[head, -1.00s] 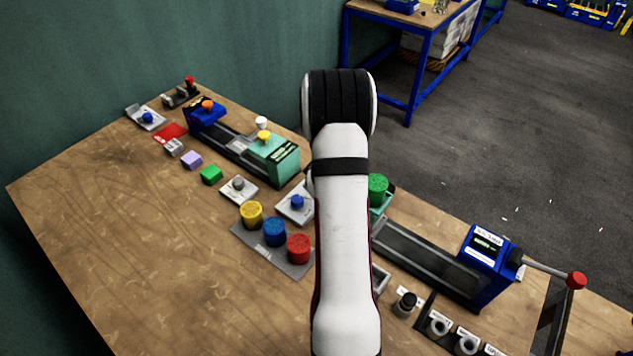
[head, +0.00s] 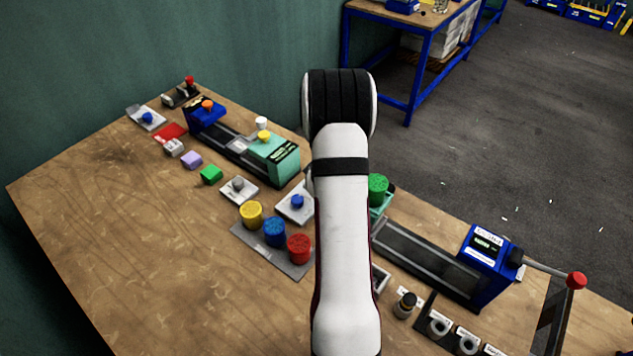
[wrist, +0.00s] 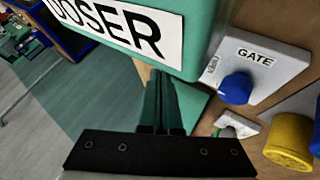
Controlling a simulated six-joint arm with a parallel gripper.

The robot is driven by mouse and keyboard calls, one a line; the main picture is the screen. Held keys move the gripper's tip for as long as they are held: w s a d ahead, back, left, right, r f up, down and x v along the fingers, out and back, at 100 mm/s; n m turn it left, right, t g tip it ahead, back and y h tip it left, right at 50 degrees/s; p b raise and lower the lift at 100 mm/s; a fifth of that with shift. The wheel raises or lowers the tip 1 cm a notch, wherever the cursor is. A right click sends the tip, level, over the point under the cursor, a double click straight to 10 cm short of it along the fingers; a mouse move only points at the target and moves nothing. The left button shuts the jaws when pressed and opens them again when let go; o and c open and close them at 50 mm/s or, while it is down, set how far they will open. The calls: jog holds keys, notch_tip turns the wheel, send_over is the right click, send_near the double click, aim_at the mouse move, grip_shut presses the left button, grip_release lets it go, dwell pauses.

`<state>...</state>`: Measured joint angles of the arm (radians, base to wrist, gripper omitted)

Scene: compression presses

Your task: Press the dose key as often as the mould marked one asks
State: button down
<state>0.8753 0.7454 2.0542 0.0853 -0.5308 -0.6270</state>
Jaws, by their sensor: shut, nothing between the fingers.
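A teal box labelled DOSER (wrist: 205,40) fills the top middle of the wrist view. My gripper (wrist: 162,82) is shut and empty, its fingers close to the doser's lower edge; I cannot tell whether they touch. My arm hides the gripper and most of the doser in the head view, where a green round knob (head: 377,187) shows beside the arm. I cannot tell whether this knob is the dose key. Labelled round pieces (head: 438,326) stand at the bottom right; their labels are too small to read, so the mould marked one cannot be picked out.
A GATE plate (wrist: 285,62) with a blue button (wrist: 236,88) lies right of the doser. Yellow (head: 250,214), blue (head: 274,231) and red (head: 299,248) cylinders stand nearby. A blue press (head: 486,262) with a red-ended lever stands right. The table's left front is clear.

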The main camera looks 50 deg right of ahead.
jog(key=shift+f, duration=0.15)
dwell(0.4)
jog(key=shift+f, duration=0.3)
jog(key=shift+d+f, duration=0.15)
jog(key=shift+f, duration=0.45)
dwell(1.2)
jog(key=shift+s+r, duration=0.1)
jog(key=shift+s, duration=0.05)
dwell(0.4)
jog(key=shift+a+r, duration=0.2)
jog(key=shift+r, duration=2.15)
jog(key=shift+a, duration=0.1)
